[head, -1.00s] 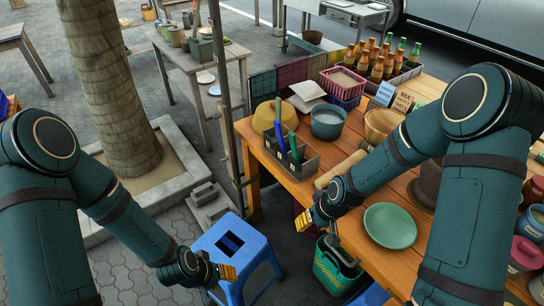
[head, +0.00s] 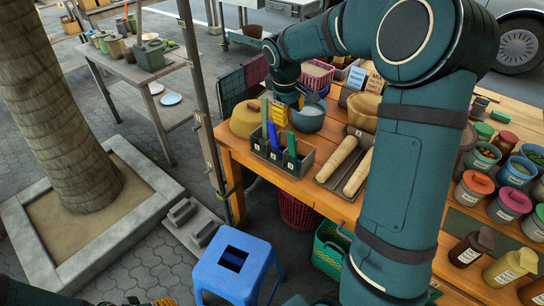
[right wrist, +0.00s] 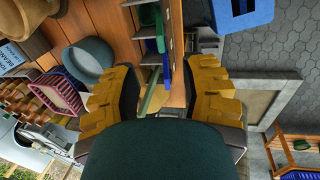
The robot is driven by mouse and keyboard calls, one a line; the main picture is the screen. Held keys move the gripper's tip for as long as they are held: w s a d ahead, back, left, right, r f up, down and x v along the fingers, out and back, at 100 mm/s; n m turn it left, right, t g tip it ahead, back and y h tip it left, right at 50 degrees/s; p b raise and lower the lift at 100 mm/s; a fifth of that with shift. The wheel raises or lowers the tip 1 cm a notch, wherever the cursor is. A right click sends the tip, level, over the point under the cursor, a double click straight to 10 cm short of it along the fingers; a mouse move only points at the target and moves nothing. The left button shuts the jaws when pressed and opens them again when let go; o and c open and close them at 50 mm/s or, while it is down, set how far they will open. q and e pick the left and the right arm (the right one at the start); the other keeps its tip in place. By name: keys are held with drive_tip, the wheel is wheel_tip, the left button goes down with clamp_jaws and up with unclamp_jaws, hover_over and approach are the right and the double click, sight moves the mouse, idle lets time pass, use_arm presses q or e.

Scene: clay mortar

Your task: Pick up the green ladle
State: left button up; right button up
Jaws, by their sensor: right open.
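A grey divided holder (head: 268,152) stands at the table's near left corner, with blue and green long-handled utensils upright in it. A green handle, probably the green ladle (right wrist: 153,92), rises between my right gripper's fingers in the right wrist view. My right gripper (head: 278,112) is above the holder, pointing down, with yellow fingers apart and not closed on the handle. It also shows open in the right wrist view (right wrist: 160,92). The ladle's lower end is hidden in the holder. My left gripper (head: 163,302) only shows its yellow tip at the bottom edge; its opening is unclear.
A tan bowl (head: 245,119) stands left of the holder and a grey-blue bowl (head: 309,118) behind it. Rolling pins (head: 337,158) lie to its right. A pole (head: 203,110) stands near the table's left edge. A blue stool (head: 232,268) stands on the floor in front.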

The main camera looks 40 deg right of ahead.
drive_tip(key=b, duration=0.2)
hover_over(291, 146)
drive_tip(key=f, duration=0.7)
drive_tip(key=shift+s+a+f, duration=0.1)
drive_tip(key=shift+s+f, duration=0.15)
drive_tip(key=shift+f, duration=0.1)
drive_tip(key=x, duration=0.3)
drive_tip(key=a+b+x, duration=0.1)
drive_tip(key=x, duration=0.1)
drive_tip(key=shift+w+d+f, duration=0.15)
drive_tip(key=shift+w, duration=0.05)
clamp_jaws()
